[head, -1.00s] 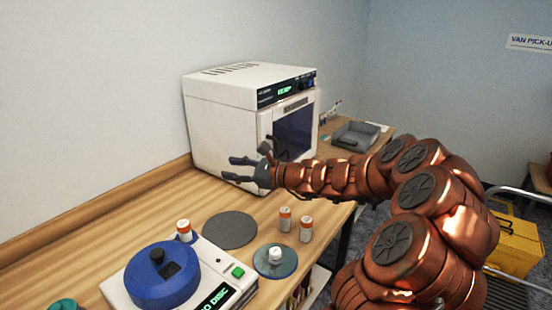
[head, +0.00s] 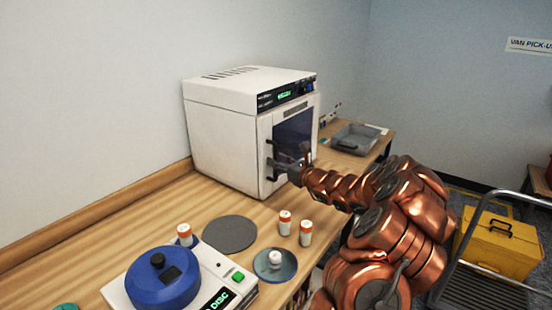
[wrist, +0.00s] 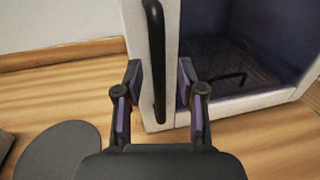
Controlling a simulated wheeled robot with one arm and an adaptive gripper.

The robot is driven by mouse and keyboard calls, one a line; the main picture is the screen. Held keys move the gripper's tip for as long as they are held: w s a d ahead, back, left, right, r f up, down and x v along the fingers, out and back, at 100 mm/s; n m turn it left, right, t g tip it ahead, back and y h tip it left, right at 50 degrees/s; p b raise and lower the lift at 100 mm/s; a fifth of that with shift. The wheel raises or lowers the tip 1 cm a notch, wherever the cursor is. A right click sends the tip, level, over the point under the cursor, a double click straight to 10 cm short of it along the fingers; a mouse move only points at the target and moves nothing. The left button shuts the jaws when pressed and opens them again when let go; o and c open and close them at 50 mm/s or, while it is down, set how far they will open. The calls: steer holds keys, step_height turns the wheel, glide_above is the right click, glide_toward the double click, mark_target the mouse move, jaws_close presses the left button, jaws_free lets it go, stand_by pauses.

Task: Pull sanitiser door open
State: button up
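The white sanitiser (head: 225,135) stands on the wooden bench against the wall. Its door, with a dark window (head: 295,130), looks shut. A black vertical handle (wrist: 157,60) runs along the white door edge in the wrist view. My gripper (wrist: 160,82) is open, with one finger on each side of the handle's lower half. The fingers stand apart from the handle as seen here; I cannot tell whether they reach fully around it. In the head view my gripper (head: 279,165) is at the sanitiser's front and partly hides the handle.
A blue-lidded disc machine (head: 165,280), a grey round mat (head: 229,232) and several small orange-and-white bottles (head: 306,232) are on the near bench. A grey tray (head: 355,138) lies beyond the sanitiser. A yellow case (head: 498,243) sits at right.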

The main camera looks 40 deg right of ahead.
steer(key=shift+w+a, duration=0.15)
steer(key=shift+w, duration=0.5)
steer(key=shift+c, duration=0.3)
jaws_close()
